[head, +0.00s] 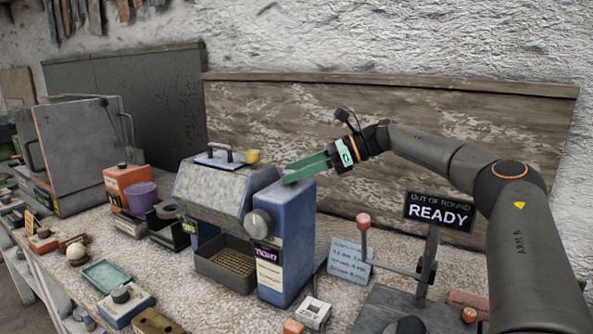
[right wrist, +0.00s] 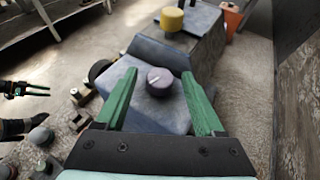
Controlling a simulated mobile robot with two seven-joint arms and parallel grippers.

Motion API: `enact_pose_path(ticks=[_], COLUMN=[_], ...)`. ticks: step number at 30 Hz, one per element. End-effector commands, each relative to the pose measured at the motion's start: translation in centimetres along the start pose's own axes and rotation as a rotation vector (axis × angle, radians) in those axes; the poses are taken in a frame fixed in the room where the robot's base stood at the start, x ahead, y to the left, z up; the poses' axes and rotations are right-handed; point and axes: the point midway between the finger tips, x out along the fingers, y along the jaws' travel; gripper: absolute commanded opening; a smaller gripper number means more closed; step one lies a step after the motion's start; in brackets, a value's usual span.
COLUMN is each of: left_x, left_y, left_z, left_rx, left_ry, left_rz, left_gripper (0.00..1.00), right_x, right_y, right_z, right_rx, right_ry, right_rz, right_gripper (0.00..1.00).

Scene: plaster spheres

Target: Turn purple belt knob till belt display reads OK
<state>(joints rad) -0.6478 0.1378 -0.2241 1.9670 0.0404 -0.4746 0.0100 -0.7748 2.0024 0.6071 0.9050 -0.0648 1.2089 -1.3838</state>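The blue machine (head: 290,235) stands on the bench, with a small display (head: 266,255) on its front that appears to read TIGHT. In the right wrist view a greyish-purple knob (right wrist: 160,81) with a white pointer line sits on the machine's blue top (right wrist: 150,108). My right gripper (head: 305,167) is over the machine's top in the head view. In the right wrist view its green fingers (right wrist: 162,92) are apart, one on each side of the knob, with gaps showing. The knob is hidden in the head view. My left gripper (right wrist: 38,90) seems to show small at the left edge of the wrist view.
A grey dial (head: 260,223) is on the machine's side and a yellow knob (head: 253,156) is on top. A sign reading OUT OF ROUND READY (head: 438,211) stands at right. A purple cup (head: 141,196) and several boxes fill the bench at left.

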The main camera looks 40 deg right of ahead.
Motion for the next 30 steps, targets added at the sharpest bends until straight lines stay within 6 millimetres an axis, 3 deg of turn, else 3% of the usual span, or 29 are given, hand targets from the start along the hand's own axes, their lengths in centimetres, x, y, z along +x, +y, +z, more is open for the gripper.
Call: enact_pose_path(ticks=[11,24,30], left_x=[0.0,-0.4,-0.7], left_y=[0.0,0.1,-0.2], left_z=[0.0,-0.6,-0.7], left_rx=[0.000,0.000,0.000], left_ry=[0.000,0.006,0.010], left_rz=[0.001,0.001,-0.007], left_gripper=[0.50,0.50,0.50], right_x=[-1.0,-9.8,-12.1], right_y=[-0.1,-0.1,-0.1], right_z=[0.1,0.2,0.1], right_rx=[0.000,0.000,0.001], right_ry=[-0.005,-0.003,-0.001], right_rz=[-0.004,-0.004,-0.003], right_gripper=[0.71,0.71,0.71])
